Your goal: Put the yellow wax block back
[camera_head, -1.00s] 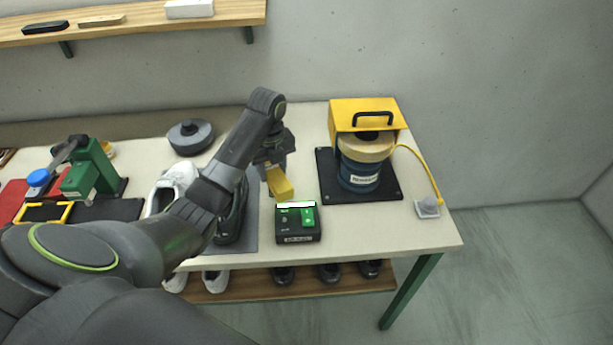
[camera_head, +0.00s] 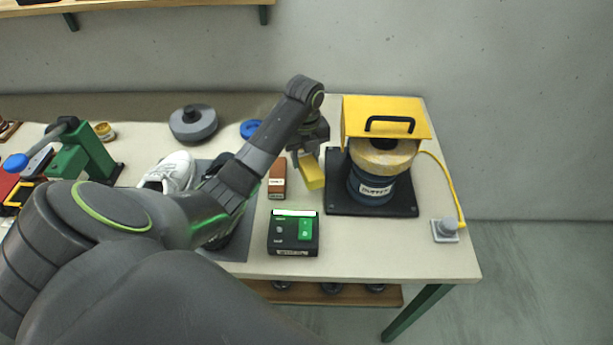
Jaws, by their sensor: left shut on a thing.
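The yellow wax block (camera_head: 311,173) is held in my left gripper (camera_head: 308,156), which is shut on it. The gripper points down over the table, between a brown block with a pale label (camera_head: 277,183) and the black base of the buffing machine. I cannot tell whether the yellow block touches the table. My left arm crosses the picture from the lower left and hides part of the shoes. My right gripper is not in view.
The buffing machine (camera_head: 371,189) with its yellow hood stands close on the right. A black box with green switches (camera_head: 293,235) is in front. A white shoe (camera_head: 174,172) and dark shoe lie under my arm. Bare tabletop (camera_head: 370,240) shows at front right.

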